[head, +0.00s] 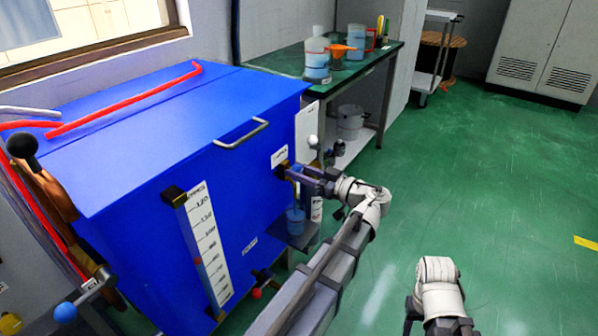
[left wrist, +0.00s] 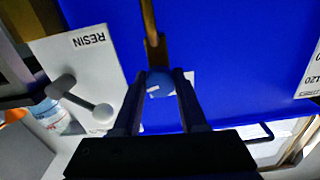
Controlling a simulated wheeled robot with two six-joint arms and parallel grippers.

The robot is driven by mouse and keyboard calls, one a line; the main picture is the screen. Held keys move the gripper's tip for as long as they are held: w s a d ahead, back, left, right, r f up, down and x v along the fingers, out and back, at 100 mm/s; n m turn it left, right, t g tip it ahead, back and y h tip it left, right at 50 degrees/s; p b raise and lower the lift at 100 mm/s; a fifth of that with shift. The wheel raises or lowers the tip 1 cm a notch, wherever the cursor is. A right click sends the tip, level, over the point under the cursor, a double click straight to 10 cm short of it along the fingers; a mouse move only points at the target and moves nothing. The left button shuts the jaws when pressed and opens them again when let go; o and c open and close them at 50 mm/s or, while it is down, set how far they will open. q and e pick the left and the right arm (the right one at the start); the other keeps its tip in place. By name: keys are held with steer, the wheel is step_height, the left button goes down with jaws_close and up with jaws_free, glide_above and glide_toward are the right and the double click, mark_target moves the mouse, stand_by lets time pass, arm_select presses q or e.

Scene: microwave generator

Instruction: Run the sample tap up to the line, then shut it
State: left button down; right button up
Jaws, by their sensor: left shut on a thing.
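The sample tap comes out of the front of the big blue tank (head: 150,150), under a small white label. My left gripper (head: 293,173) is at the tap; in the left wrist view (left wrist: 160,95) its two fingers are shut on the tap's round blue knob (left wrist: 159,84), at the end of a brass stem (left wrist: 150,30). A small clear cup (head: 295,221) with blue liquid stands below the tap on a grey ledge (head: 300,240). The line on the cup and the exact level are too small to tell. Of my right arm only white links show at the bottom.
A white scale (head: 207,245) runs down the tank front, with a red-knobbed valve (head: 257,293) low beside it. A white RESIN panel (left wrist: 85,80) is near my left gripper.

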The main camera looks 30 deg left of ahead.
arm_select(q)
steer(key=shift+m, duration=1.5)
steer(key=shift+c, duration=2.3)
jaws_free()
steer(key=d, duration=0.7)
steer(key=shift+s+d, duration=0.3)
steer(key=shift+d, duration=0.1)
